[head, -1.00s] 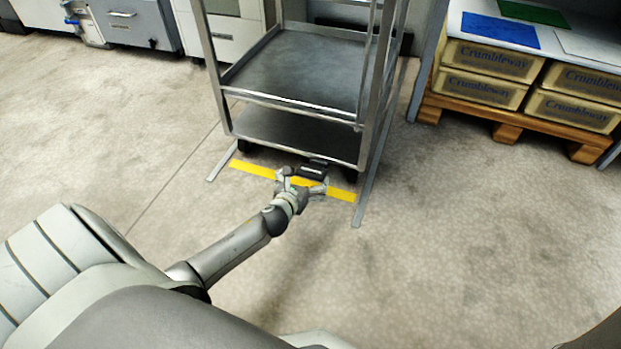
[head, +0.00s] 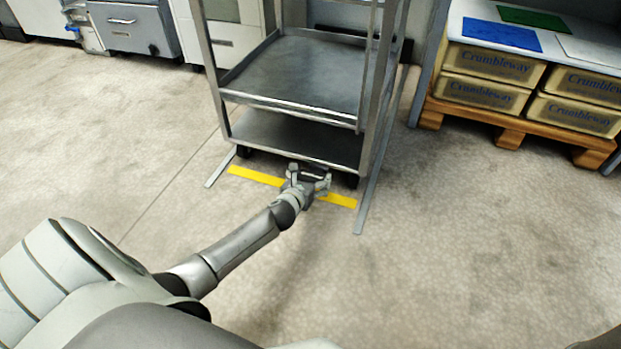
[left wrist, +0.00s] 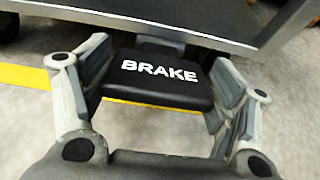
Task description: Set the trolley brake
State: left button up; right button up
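The metal trolley (head: 300,75) stands upright, its lower shelves facing me. Its black brake pedal (left wrist: 160,78), marked BRAKE in white, sticks out below the bottom shelf edge and fills the middle of the left wrist view. My left gripper (head: 308,178) is low at the trolley's front edge. Its fingers (left wrist: 165,85) are spread on both sides of the pedal, with a gap on the right; on the left the finger is very close, and I cannot tell if it touches. In the head view the gripper mostly hides the pedal. My right gripper is not in view.
A yellow floor strip (head: 255,175) runs under the trolley's front, between two grey floor rails (head: 372,190). Crumbleway crates (head: 485,92) sit on a wooden pallet (head: 510,132) at right. Grey cabinets (head: 135,25) stand at back left. The floor in front is clear.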

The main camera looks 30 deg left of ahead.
pick_arm(q)
jog(key=c, duration=0.7)
